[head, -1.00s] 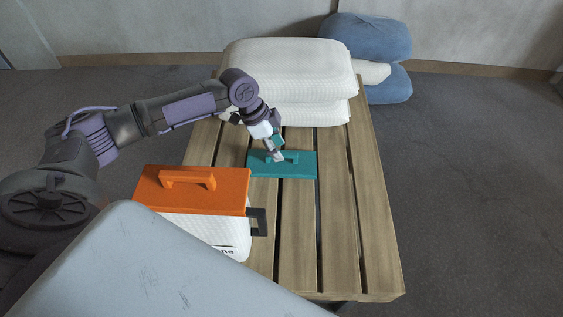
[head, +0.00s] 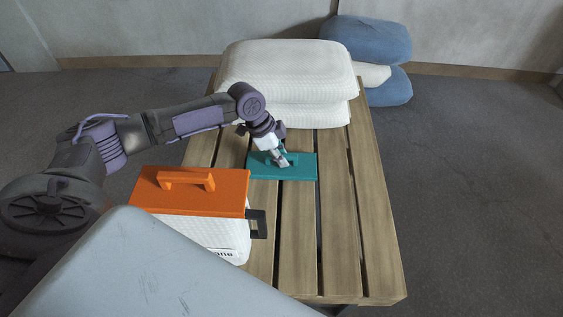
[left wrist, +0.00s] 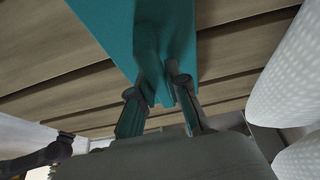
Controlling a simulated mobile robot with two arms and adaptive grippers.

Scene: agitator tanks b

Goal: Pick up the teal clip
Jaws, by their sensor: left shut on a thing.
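The teal clip (head: 301,168) is a flat rectangular plate with a raised handle on top. It lies on the slatted wooden pallet, in front of the white sacks. It also shows in the left wrist view (left wrist: 175,40), reaching up out of the frame. My left gripper (head: 283,162) is over the plate and shut on its handle. In the left wrist view my left gripper's fingers (left wrist: 160,100) stand on either side of the handle. The fingers hide part of the handle. My right gripper is not in view.
A white container with an orange lid (head: 232,182) and a dark side handle stands near left on the pallet (head: 345,230). White sacks (head: 285,80) are stacked behind the clip. Blue sacks (head: 365,40) lie beyond. The pallet's right side is bare.

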